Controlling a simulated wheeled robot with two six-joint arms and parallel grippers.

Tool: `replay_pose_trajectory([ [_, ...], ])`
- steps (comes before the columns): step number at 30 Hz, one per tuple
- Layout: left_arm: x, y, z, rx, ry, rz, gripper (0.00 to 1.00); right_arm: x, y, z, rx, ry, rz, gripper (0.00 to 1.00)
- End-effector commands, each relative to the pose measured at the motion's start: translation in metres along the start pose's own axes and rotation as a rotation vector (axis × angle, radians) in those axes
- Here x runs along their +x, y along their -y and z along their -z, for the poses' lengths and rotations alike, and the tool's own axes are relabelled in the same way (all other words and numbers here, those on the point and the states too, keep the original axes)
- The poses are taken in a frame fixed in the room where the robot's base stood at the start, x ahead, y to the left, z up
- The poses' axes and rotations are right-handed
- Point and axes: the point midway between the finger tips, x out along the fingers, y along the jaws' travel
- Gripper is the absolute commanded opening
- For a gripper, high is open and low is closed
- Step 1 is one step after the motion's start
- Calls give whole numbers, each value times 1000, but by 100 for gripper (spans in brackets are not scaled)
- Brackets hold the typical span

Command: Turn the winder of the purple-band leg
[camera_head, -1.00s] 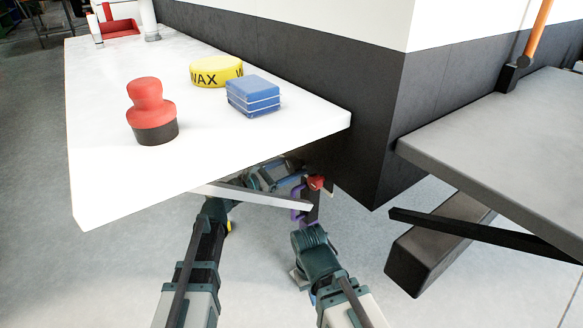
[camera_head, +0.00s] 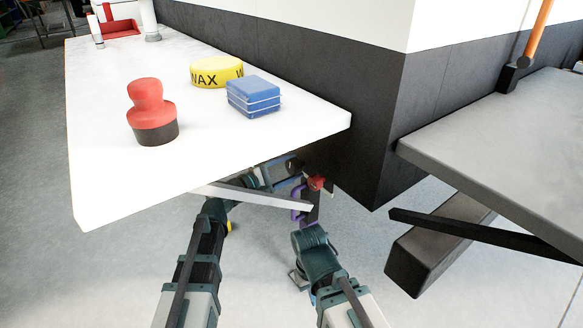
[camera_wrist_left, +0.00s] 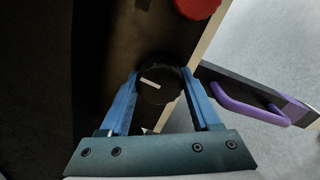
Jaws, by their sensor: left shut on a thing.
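The winder is a dark round knob (camera_wrist_left: 158,84) with a white mark on its face, in the left wrist view. My left gripper (camera_wrist_left: 158,90) has its blue fingers on either side of the knob and is shut on it. In the head view my left gripper (camera_head: 290,168) is below the white shelf, partly hidden by it and by a strut. The purple band (camera_wrist_left: 252,108) is on a dark leg to the right of the knob; it also shows in the head view (camera_head: 297,212). My right gripper's jaws do not show.
A red knob (camera_head: 316,183) is close beside my left gripper. A pale strut (camera_head: 255,195) crosses under the white shelf (camera_head: 120,190). The shelf carries a red-topped tool (camera_head: 150,108), a yellow wax tin (camera_head: 215,74) and a blue block (camera_head: 253,97).

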Motion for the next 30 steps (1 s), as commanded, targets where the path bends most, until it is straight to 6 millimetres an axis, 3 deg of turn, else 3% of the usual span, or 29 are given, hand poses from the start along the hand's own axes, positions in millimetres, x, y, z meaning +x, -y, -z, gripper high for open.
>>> replay_pose_trajectory([
  [12, -1, 1, -1, 182, 0, 1, 8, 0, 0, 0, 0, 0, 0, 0],
  [29, -1, 1, -1, 210, 0, 2, 8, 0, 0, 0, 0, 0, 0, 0],
  [30, -1, 1, -1, 210, 0, 2, 66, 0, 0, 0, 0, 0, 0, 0],
])
